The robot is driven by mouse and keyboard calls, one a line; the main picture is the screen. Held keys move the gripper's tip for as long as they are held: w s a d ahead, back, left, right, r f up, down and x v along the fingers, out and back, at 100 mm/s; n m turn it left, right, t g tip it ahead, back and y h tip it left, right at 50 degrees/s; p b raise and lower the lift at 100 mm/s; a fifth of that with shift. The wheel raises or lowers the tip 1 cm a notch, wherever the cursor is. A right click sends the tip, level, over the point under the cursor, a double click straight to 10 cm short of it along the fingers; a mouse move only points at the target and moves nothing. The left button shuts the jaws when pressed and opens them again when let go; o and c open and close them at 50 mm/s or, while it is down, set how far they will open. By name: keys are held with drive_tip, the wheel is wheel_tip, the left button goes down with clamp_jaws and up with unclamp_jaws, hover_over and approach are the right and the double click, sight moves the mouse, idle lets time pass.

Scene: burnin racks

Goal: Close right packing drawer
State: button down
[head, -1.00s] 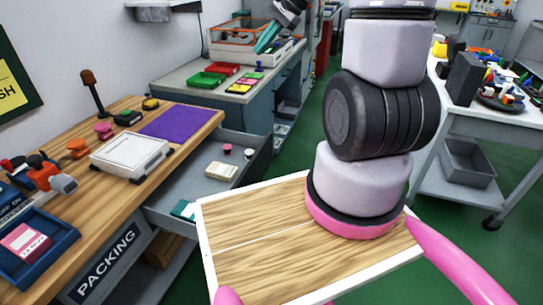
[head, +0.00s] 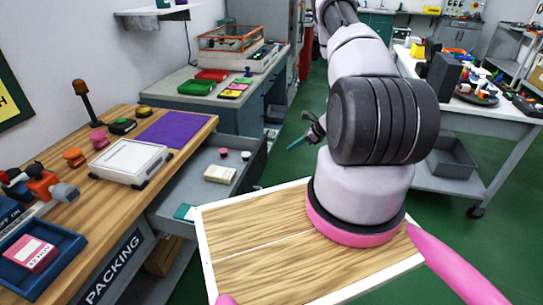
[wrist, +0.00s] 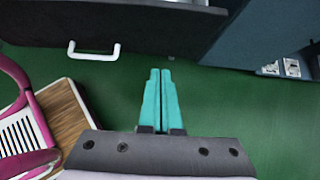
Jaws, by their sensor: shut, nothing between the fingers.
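The right packing drawer (head: 195,191) is pulled out from under the wooden packing bench (head: 165,165), with a few small items inside. The wrist view shows a dark grey drawer front (wrist: 150,32) with a white bar handle (wrist: 94,52). My gripper (head: 294,146) is past the drawer's outer end in the head view, to its right. In the wrist view its teal fingers (wrist: 161,75) are together and empty, pointing up toward the drawer front, right of the handle and apart from it in the picture.
A purple mat (head: 172,130), a white box (head: 130,160) and small parts lie on the bench. A grey-blue cabinet (head: 240,115) with coloured bins stands behind the drawer. A white table (head: 470,110) stands at the right. Green floor between them is open.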

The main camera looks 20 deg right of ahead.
approach(261, 160)
wheel_tip(261, 160, down, 4)
drive_tip(key=shift+w+a+r, duration=0.1)
drive_tip(key=shift+w+a, duration=0.2)
drive_tip(key=shift+a, duration=0.3)
drive_tip(key=shift+w+a, duration=0.3)
drive_tip(key=shift+a, duration=0.3)
drive_tip(key=shift+w+a+r, duration=0.1)
drive_tip(key=shift+w+a, duration=0.2)
drive_tip(key=shift+a, duration=0.3)
